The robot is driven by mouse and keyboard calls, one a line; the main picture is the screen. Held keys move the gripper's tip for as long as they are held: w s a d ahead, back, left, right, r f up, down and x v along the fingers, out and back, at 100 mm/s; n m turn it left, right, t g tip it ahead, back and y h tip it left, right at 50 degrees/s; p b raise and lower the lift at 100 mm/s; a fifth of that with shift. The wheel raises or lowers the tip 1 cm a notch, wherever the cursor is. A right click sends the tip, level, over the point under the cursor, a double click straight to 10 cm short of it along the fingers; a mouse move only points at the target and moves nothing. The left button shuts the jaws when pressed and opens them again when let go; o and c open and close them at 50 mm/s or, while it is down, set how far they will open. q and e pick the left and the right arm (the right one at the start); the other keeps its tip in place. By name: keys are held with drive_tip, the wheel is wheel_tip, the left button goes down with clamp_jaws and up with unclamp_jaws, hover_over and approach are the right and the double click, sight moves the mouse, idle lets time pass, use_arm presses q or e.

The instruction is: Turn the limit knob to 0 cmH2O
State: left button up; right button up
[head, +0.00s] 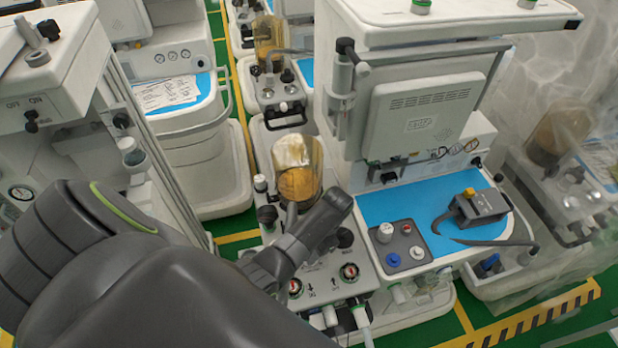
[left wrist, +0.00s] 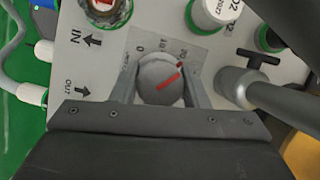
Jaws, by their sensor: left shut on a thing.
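The limit knob (left wrist: 158,79) is a round grey knob with a red pointer line, on a light panel in the left wrist view. Its red line points to the upper right, toward the side of the printed 20. The printed 0 is at the knob's upper left. My left gripper (left wrist: 160,88) is shut on the knob, one finger on each side. In the head view my left gripper (head: 316,232) reaches over the panel of the middle cart, and the knob is hidden behind it. My right gripper is in neither view.
Around the knob are a red-and-white port (left wrist: 107,8), a white-capped port (left wrist: 218,10), a grey tube with a black T-handle (left wrist: 255,75) and hoses at the left. In the head view an amber canister (head: 298,180) stands behind my gripper, and a blue-topped cart (head: 400,208) is at the right.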

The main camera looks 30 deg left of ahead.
use_arm(q)
drive_tip(key=n+h, duration=0.1)
drive_tip(key=n, duration=0.1)
drive_tip(key=n+h, duration=0.1)
drive_tip(key=n, duration=0.2)
drive_tip(key=shift+g, duration=0.3)
drive_tip(key=shift+f+n, duration=0.1)
drive_tip(key=shift+n, duration=0.2)
drive_tip(key=shift+s, duration=0.1)
drive_tip(key=o, duration=1)
